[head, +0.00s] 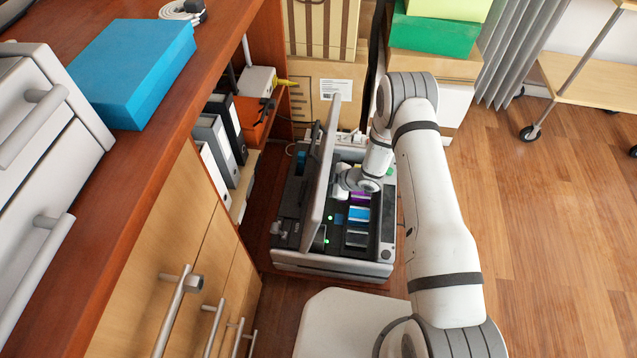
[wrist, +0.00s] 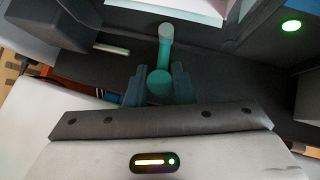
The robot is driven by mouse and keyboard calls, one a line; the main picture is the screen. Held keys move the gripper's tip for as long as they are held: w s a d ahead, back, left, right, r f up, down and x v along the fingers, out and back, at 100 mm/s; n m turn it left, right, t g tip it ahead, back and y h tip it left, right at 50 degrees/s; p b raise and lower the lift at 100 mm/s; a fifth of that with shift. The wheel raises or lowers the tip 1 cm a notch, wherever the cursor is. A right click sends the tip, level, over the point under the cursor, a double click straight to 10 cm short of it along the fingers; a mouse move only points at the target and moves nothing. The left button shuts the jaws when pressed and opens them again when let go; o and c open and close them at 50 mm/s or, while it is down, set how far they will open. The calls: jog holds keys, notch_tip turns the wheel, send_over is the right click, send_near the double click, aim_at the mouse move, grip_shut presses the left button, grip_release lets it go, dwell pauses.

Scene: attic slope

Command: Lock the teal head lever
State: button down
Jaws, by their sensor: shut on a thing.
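The teal head lever (wrist: 166,52) shows in the wrist view, with a grey tip at its far end and a round teal knob at its near end. The two dark fingers of my gripper (wrist: 158,85) are shut on the knob, one on each side. In the head view, my gripper (head: 342,188) reaches down into the open printer (head: 330,264), and the lever cannot be made out there. The printer's lid (head: 320,165) stands raised, left of my gripper. Coloured cartridges (head: 356,214) sit in a row inside. A green light (wrist: 291,26) glows in the wrist view.
A wooden desk with drawers (head: 182,235) runs close along the printer's left side. Cardboard boxes (head: 318,92) stand behind it. A green box (head: 434,32) lies on a stack at the back. The wooden floor on the right is clear up to a wheeled trolley (head: 590,82).

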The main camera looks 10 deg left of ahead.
jog(key=c, duration=1.3)
grip_release()
jog(key=shift+o, duration=0.2)
jog(key=p+v, duration=0.2)
jog(key=v, duration=0.6)
jog(key=shift+p, duration=0.4)
jog(key=shift+f, duration=0.1)
